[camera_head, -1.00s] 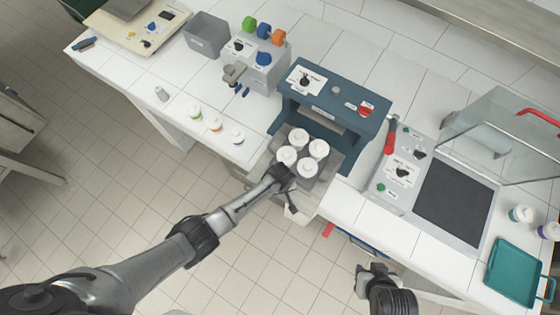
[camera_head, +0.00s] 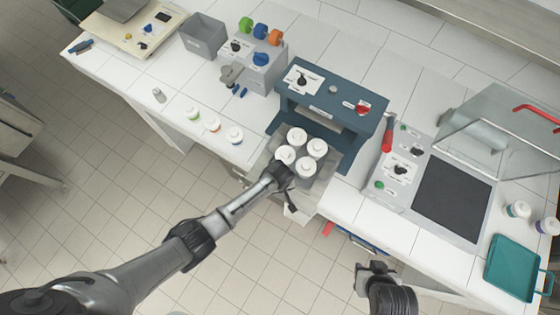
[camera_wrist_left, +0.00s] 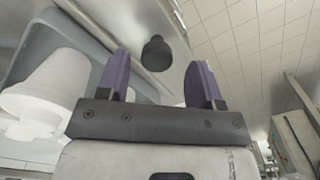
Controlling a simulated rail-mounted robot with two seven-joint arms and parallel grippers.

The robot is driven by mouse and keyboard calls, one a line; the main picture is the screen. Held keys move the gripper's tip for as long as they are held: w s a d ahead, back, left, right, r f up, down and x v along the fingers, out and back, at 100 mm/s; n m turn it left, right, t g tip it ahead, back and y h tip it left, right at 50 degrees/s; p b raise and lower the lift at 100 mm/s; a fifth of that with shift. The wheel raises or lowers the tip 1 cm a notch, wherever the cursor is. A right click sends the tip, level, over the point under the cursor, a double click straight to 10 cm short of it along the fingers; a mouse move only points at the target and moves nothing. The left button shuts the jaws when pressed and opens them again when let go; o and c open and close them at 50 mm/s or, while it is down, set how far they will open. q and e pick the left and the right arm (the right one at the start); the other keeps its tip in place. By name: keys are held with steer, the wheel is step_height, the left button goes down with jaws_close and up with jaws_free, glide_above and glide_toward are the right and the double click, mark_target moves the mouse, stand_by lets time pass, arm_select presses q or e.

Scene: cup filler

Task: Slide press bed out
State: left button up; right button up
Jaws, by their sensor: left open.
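The press bed (camera_head: 322,187) is a grey tray sticking out of the front of the blue-grey press (camera_head: 330,100). Several white cups stand on the bed, one of them (camera_head: 317,148) near the press. My left gripper (camera_head: 289,186) is at the bed's front edge, partly hidden by its wrist. In the left wrist view its two purple-grey fingers (camera_wrist_left: 158,80) are open, with a dark knob (camera_wrist_left: 156,55) showing between them, apart from both. A white cup (camera_wrist_left: 45,90) looms close at left there. My right gripper (camera_head: 372,270) hangs before the counter, its fingers unclear.
A grey machine with a dark plate (camera_head: 453,198) and glass cover stands right of the press. A teal tray (camera_head: 512,268) lies at far right. Small capped cups (camera_head: 213,125) line the counter's left front. A grey bin (camera_head: 203,38) stands behind. The floor before the counter is clear.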

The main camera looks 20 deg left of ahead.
arm_select(q)
step_height(320, 180, up, 12)
steer(key=shift+f, duration=0.2)
stand_by(0.8)
